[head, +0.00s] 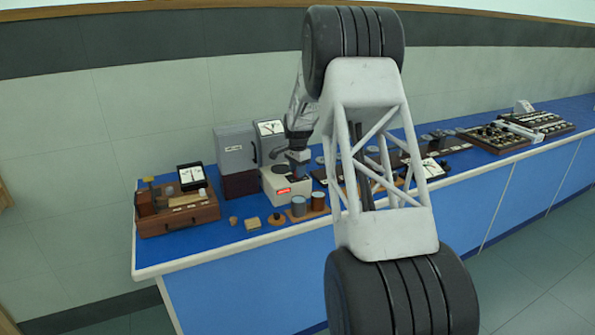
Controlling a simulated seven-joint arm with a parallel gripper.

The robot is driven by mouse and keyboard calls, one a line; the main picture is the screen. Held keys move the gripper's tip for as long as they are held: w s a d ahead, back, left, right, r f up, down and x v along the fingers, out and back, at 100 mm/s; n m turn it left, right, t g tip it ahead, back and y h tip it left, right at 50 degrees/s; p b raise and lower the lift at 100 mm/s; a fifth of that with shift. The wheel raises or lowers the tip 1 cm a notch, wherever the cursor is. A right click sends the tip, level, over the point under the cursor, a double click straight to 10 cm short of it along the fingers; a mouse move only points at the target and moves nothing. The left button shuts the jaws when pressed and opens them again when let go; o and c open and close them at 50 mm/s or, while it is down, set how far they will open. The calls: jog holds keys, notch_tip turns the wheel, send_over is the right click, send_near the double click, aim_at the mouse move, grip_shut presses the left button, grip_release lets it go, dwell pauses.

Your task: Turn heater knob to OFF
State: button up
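A cream box (272,186) with a red label (284,191) on its front stands on the blue bench, left of my large arm links. It may be the heater unit, but I cannot read its label. My gripper (298,170) is a small dark shape pointing down just over or at the top of this box. Its fingers are too small to tell apart, and I cannot tell if it touches anything. A heater knob cannot be made out; it may be hidden behind the gripper or too small to see.
Behind the box stand a grey cabinet (235,148) and a white dial meter (271,128). A wooden instrument (178,215) is at the left. Small jars (298,205) stand in front. Keyboard-like panels (495,138) lie far right. My arm hides the bench's middle.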

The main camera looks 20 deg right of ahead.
jog(key=shift+c, duration=0.4)
jog(key=shift+n, duration=0.4)
jog(key=n, duration=0.2)
jog(key=shift+n, duration=0.3)
jog(key=n, duration=1)
jog(key=shift+n, duration=2.3)
jog(key=o, duration=0.9)
